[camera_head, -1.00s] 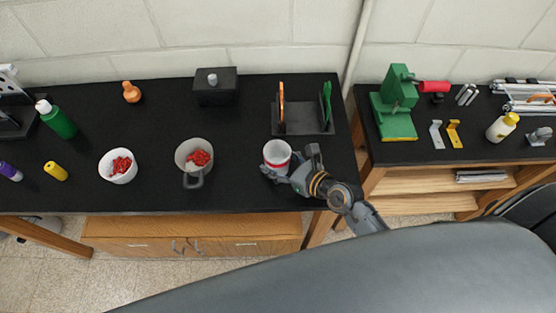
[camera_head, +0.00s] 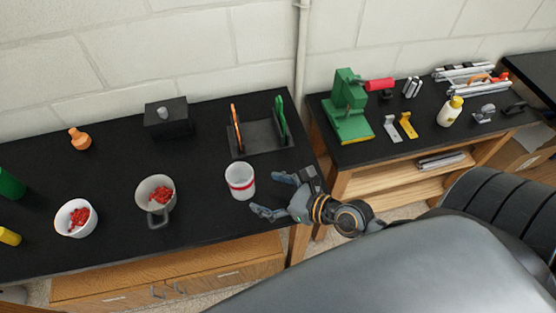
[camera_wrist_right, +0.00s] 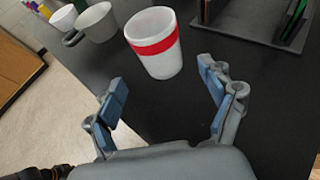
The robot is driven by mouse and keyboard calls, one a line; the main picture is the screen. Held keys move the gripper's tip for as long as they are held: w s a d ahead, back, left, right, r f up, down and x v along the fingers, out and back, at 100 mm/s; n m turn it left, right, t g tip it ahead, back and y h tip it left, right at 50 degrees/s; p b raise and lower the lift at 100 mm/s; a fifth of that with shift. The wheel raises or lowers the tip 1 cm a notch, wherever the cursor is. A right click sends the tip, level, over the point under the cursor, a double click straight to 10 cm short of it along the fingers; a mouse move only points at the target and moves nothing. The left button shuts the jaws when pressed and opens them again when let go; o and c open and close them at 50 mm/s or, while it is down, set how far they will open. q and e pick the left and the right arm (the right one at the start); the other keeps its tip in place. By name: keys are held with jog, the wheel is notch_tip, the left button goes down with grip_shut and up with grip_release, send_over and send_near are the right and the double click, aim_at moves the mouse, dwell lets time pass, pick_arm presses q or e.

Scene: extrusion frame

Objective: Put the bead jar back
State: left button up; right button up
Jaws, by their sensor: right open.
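A white jar with a red band (camera_head: 241,182), which I take to be the bead jar, stands upright on the black bench near its front right part. It also shows in the right wrist view (camera_wrist_right: 155,43), just beyond the fingertips. My right gripper (camera_head: 268,195) is open and empty, to the right of the jar and apart from it. In the right wrist view its two blue-padded fingers (camera_wrist_right: 165,92) are spread wide with bare bench between them. My left gripper is not in view.
Left of the jar stand a grey mug (camera_head: 156,194) and a white bowl (camera_head: 76,218), both holding red pieces. Behind it are a dark rack (camera_head: 262,140) and a black box (camera_head: 168,118). A green press (camera_head: 347,107) stands on the right bench.

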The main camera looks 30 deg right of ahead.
jog(key=shift+v, duration=1.6)
